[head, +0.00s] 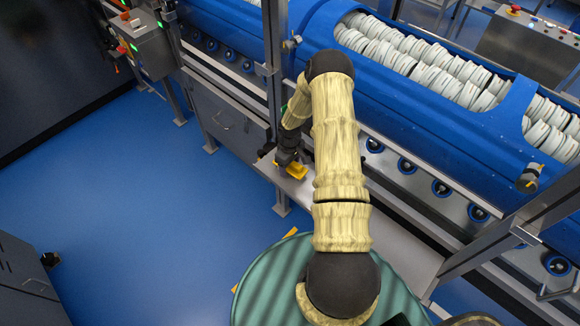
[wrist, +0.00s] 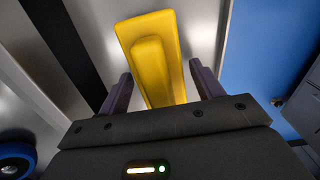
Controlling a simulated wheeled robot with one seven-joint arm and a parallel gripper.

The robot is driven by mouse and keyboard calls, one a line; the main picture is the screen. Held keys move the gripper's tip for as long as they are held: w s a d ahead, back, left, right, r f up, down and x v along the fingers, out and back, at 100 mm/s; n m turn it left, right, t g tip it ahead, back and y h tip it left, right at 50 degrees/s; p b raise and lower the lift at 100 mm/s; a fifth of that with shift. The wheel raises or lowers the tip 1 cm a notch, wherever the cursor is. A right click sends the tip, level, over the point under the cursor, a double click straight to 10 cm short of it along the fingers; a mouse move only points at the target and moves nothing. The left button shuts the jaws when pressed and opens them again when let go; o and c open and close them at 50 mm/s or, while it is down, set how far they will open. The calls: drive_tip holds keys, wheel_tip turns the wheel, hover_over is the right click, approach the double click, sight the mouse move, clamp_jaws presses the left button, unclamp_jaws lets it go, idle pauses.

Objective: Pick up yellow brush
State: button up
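The yellow brush (head: 297,170) lies on a narrow grey metal ledge in front of the blue machine. My gripper (head: 288,160) is down at the brush in the head view and hides part of it. In the wrist view the brush (wrist: 152,50) is a long yellow block with a raised strip. Its near end reaches between the two dark fingers of my gripper (wrist: 161,75). The fingers are apart, one on each side of the brush, with a small gap visible on both sides. The brush's underside is hidden.
The metal ledge (head: 410,250) runs along the blue machine (head: 430,120), which holds rows of white tubs (head: 410,55). A metal post (head: 274,70) stands close behind my gripper. A green round drum top (head: 265,285) is in front. Blue floor (head: 130,200) is clear at left.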

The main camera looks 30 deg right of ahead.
drive_tip(key=c, duration=0.8)
drive_tip(key=shift+c, duration=0.2)
drive_tip(key=shift+r, duration=0.1)
wheel_tip(320, 180, up, 10)
drive_tip(key=shift+f+b, duration=0.1)
drive_tip(key=shift+b, duration=0.65)
